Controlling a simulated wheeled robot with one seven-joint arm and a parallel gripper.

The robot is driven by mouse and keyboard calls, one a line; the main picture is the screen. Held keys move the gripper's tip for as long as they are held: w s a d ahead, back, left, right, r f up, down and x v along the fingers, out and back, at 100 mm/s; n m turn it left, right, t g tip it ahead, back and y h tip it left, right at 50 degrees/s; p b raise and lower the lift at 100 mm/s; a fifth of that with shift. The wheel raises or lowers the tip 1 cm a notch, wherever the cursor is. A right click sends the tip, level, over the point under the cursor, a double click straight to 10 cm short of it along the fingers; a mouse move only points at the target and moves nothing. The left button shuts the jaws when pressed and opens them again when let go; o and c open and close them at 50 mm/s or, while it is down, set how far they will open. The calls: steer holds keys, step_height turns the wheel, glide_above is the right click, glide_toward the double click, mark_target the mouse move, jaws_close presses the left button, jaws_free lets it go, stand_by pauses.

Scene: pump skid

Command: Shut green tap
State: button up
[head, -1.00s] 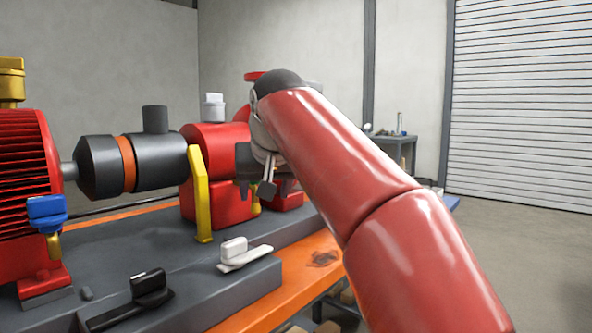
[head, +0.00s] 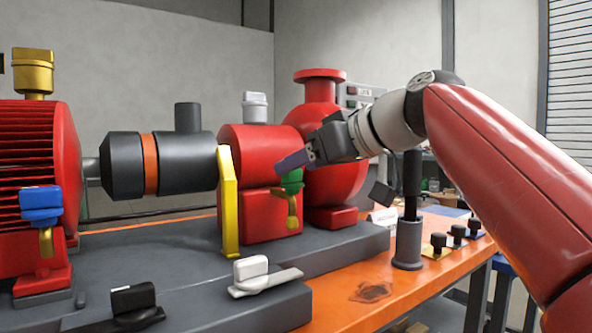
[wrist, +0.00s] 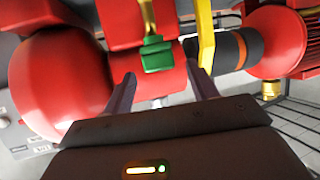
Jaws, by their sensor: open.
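The green tap (head: 292,179) sits on the front of the red pump housing, with a yellow spout or stem hanging below it. My gripper (head: 300,160) is just in front of and slightly above it, its dark finger partly overlapping the tap in the head view. In the wrist view the green tap (wrist: 156,54) shows ahead, between and beyond the two open fingers of my gripper (wrist: 163,88). The fingers are apart and hold nothing. I see no contact with the tap, though its depth from the fingertips is hard to judge.
A yellow guard bracket (head: 228,205) stands close left of the tap. A blue tap (head: 41,205) is on the motor at far left. White (head: 262,275) and black (head: 133,300) levers sit on the front block. A dark post (head: 409,235) stands right, below my arm.

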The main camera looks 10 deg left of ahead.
steer(key=shift+x, duration=1.55)
steer(key=shift+c, duration=0.5)
steer(key=c, duration=0.9)
steer(key=shift+s+m+t+h, duration=0.1)
steer(key=shift+m+t+h, duration=0.4)
steer(key=shift+m+t, duration=0.15)
steer(key=shift+m+t+h+p, duration=0.3)
steer(key=shift+m+t+h, duration=0.2)
steer(key=shift+m+t, duration=0.3)
steer(key=o, duration=1)
